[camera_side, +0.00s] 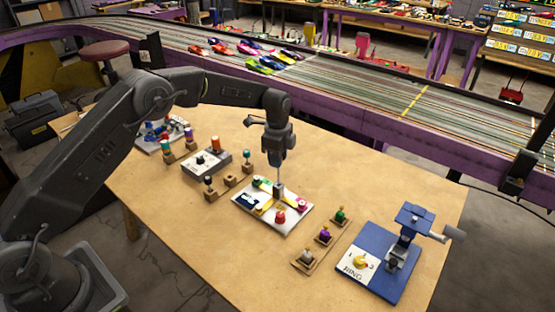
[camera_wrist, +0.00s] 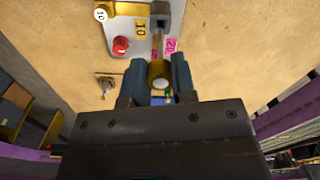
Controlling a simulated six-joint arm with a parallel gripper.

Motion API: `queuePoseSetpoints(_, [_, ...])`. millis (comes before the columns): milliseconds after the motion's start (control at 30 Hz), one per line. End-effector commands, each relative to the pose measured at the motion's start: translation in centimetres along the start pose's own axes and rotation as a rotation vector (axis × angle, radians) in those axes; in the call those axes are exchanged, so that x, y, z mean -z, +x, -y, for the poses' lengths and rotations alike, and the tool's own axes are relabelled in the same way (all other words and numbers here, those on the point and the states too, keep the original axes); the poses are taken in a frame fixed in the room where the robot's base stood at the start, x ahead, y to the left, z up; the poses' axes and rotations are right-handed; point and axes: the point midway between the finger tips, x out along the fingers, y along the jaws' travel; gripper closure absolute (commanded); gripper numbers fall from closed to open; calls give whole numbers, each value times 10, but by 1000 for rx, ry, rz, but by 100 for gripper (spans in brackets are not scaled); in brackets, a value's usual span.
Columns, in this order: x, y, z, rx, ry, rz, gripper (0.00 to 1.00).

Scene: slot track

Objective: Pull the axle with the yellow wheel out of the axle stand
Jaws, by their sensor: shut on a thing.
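My gripper (camera_side: 279,174) points down over a white board (camera_side: 265,225) in the middle of the table. In the wrist view its jaws (camera_wrist: 158,80) are shut on a yellow round piece with a pale centre, the yellow wheel (camera_wrist: 159,71). A thin grey shaft (camera_wrist: 156,45) shows beyond the wheel, towards a small grey block (camera_wrist: 168,12) on the board. Just under the jaws in the side view stands a dark grey block (camera_side: 279,191). I cannot tell whether the shaft is still seated in it. The wheel is hard to make out in the side view.
A red knob (camera_wrist: 121,44) and coloured labels lie close by on the board. Wooden racks with coloured pegs stand left and right (camera_side: 324,239); one left rack has an empty middle block (camera_side: 231,180). A blue fixture (camera_side: 393,279) is at the right. The front table area is clear.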

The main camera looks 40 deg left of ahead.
Motion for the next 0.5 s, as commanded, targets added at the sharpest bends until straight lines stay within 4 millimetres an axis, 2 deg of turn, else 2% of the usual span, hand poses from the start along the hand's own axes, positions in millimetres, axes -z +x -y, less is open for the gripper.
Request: queuePoseSetpoints(500, [0,-14,0,2,0,0,100])
